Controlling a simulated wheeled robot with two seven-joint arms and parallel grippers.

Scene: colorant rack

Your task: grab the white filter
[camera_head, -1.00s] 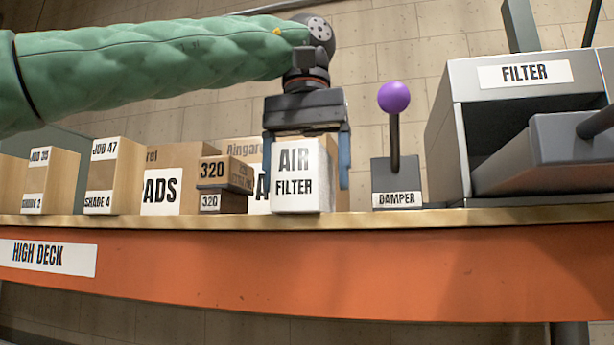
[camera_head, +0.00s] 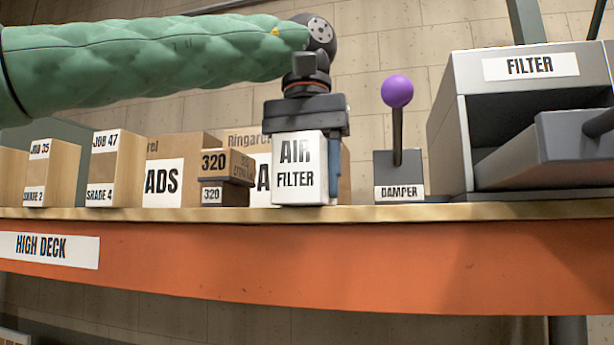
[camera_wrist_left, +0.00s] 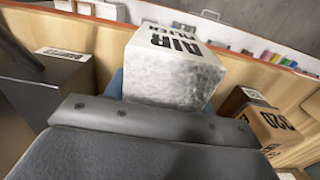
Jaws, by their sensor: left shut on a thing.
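The white filter (camera_head: 300,180) is a white block labelled AIR FILTER, standing upright on the high deck. My left gripper (camera_head: 310,150) comes down on it from above and is shut on it, one blue finger showing along its right side. In the left wrist view the white filter (camera_wrist_left: 174,75) sits between the fingers, in front of the dark gripper body (camera_wrist_left: 150,122). The other finger is mostly hidden by the filter in the head view. My right gripper is not in view.
The damper (camera_head: 398,175) with a purple knob stands to the right, then the open grey FILTER housing (camera_head: 528,68). Small 320 boxes (camera_head: 226,165) and larger cartons (camera_head: 165,172) stand close on the left. The orange deck edge (camera_head: 300,262) runs along the front.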

